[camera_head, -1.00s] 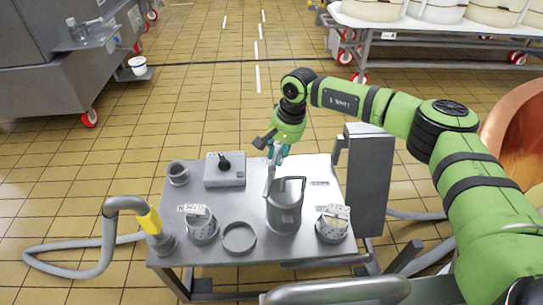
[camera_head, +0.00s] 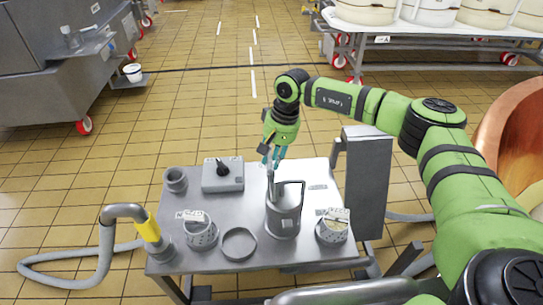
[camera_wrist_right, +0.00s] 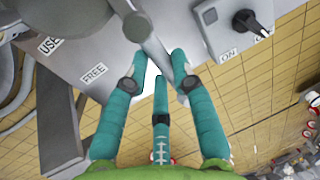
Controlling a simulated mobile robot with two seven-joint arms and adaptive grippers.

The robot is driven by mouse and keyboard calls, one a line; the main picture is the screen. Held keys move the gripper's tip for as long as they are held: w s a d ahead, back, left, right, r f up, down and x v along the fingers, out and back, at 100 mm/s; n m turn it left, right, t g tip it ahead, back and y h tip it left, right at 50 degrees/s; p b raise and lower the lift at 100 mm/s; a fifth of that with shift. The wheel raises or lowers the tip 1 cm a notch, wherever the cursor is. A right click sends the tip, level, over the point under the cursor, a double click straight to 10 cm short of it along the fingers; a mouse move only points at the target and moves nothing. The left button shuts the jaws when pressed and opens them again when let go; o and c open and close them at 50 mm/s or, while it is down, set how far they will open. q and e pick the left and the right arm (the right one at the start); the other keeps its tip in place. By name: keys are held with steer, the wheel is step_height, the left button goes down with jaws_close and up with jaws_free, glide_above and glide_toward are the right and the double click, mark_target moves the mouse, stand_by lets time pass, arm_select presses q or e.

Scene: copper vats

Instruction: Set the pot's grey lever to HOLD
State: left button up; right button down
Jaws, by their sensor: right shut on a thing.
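The grey pot (camera_head: 284,222), with a dark loop handle, stands upright at the front middle of the metal table. A grey lever (camera_head: 270,184) rises at the pot's left side. My right gripper (camera_head: 272,158) is at the lever's upper end. In the right wrist view the lever (camera_wrist_right: 153,45) runs between the teal fingers (camera_wrist_right: 160,75), which are shut on it. Labels USE and FREE show at the left there, and ON beside a black knob. I cannot read a HOLD label. My left gripper is not in view.
A grey box with a black knob (camera_head: 223,176) stands behind and left of the pot. Perforated round containers (camera_head: 201,235) (camera_head: 332,231) flank it, with a ring (camera_head: 239,244) between. A hose with a yellow band (camera_head: 149,230) is at the left edge. A grey cabinet (camera_head: 367,180) stands right.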

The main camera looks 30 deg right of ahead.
steer(key=c, duration=1.3)
jaws_free()
step_height(320, 180, up, 12)
steer(key=d, duration=0.2)
steer(key=shift+s, duration=0.4)
steer(key=shift+d, duration=0.1)
